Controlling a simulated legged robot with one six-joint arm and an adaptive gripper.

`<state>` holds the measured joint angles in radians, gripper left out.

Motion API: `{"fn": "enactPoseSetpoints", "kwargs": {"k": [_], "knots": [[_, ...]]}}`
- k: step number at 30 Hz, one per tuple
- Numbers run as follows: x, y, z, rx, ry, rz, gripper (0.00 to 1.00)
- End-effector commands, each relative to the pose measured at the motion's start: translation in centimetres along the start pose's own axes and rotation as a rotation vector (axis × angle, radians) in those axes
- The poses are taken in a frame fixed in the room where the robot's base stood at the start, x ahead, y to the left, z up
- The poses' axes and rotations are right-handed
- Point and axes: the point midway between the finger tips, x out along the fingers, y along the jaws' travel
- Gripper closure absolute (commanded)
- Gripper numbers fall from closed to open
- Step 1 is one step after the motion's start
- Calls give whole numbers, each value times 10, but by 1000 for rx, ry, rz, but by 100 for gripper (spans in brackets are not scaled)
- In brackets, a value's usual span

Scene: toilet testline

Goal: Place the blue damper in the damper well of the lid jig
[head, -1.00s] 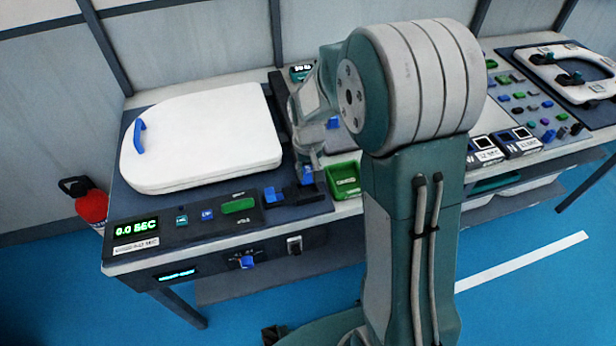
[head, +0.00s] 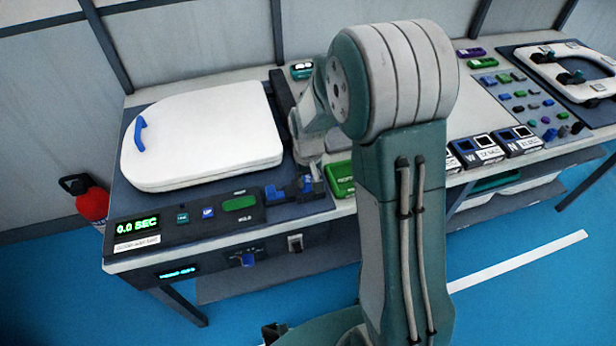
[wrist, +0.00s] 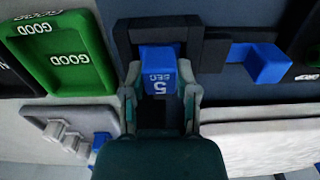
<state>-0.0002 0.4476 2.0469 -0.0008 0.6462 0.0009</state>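The blue damper (wrist: 160,72), marked "5 SEC", sits between the two fingers of my gripper (wrist: 160,95) in the wrist view. The fingers flank it closely on both sides. It is at the black damper well (wrist: 164,27), whose walls show behind and to its right; its seating depth is hidden. In the head view my gripper (head: 311,178) is low over the front right corner of the lid jig (head: 290,213), with the damper (head: 306,184) partly visible. The white lid (head: 205,135) lies closed on the jig.
A blue block on an arm (wrist: 262,62) stands right of the well in the wrist view. A green "GOOD" tray (wrist: 62,55) is close on the left. A timer display (head: 137,227) reads 0.0 SEC. Small parts and a seat ring lie far right.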

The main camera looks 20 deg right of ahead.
Motion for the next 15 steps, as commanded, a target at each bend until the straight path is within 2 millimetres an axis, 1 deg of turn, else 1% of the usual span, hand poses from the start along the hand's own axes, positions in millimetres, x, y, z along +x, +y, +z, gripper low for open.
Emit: {"fn": "enactPoseSetpoints", "kwargs": {"k": [1,2,12,15], "knots": [[0,0,0,0,0,0,39],[0,0,0,0,0,0,27],[0,0,0,0,0,0,27],[-4,0,0,0,2,0,27]]}}
